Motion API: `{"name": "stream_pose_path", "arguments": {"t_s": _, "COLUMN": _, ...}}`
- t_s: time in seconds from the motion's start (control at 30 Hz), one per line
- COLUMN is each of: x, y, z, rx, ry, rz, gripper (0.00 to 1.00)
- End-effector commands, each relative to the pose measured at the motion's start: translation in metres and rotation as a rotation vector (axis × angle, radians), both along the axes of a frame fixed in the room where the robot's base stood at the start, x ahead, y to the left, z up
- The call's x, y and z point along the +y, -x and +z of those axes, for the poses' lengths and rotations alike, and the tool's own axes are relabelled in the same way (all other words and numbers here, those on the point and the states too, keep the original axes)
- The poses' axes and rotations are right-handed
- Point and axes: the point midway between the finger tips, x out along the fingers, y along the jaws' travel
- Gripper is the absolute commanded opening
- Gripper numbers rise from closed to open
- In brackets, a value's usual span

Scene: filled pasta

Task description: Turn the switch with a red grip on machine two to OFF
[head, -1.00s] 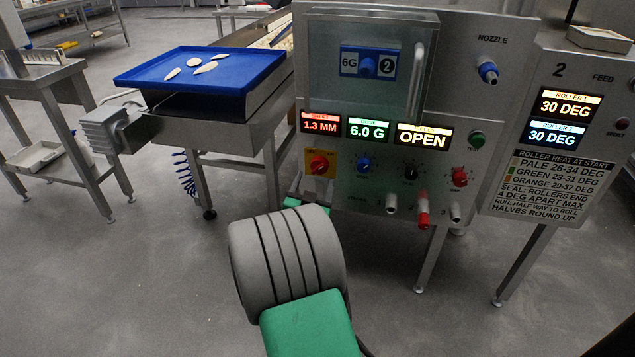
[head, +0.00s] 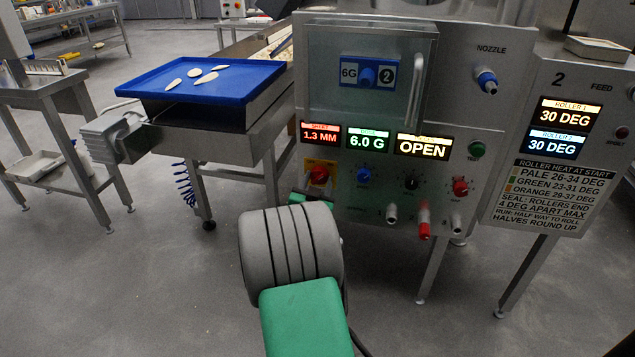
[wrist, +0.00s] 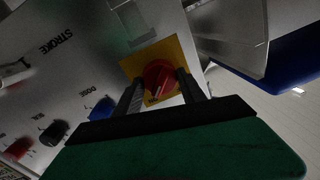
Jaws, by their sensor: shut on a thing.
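The switch with a red grip (head: 319,175) sits on a yellow plate at the lower left of machine two's front panel (head: 400,270). In the wrist view the red grip (wrist: 158,82) is between the two dark fingers of my gripper (wrist: 160,90), which are shut on it. A pale mark shows on the grip, but I cannot read the plate's lettering or the switch's position. In the head view my green and grey arm covers the area below the switch, and the fingertips are mostly hidden.
Blue (head: 364,175), black (head: 411,182) and red (head: 460,187) knobs sit right of the switch. Displays above read 1.3 MM, 6.0 G and OPEN. A blue tray (head: 200,75) with several pale pieces stands at left. A clear guard with a handle (head: 417,90) is above.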

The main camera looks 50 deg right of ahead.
Motion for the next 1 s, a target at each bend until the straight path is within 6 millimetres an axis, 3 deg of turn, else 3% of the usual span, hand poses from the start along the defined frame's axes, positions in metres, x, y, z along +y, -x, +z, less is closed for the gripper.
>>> {"name": "stream_pose_path", "arguments": {"t_s": 0.37, "x": 0.0002, "y": 0.0, "z": -0.0002, "rx": 0.0, "ry": 0.0, "rz": 0.0, "gripper": 0.07}}
{"name": "stream_pose_path", "arguments": {"t_s": 0.67, "x": 0.0002, "y": -0.0001, "z": 0.0003, "rx": 0.033, "ry": 0.014, "rz": 0.001, "gripper": 0.07}}
{"name": "stream_pose_path", "arguments": {"t_s": 1.0, "x": 0.0003, "y": -0.0002, "z": 0.0016, "rx": 0.222, "ry": 0.093, "rz": 0.0, "gripper": 0.07}}
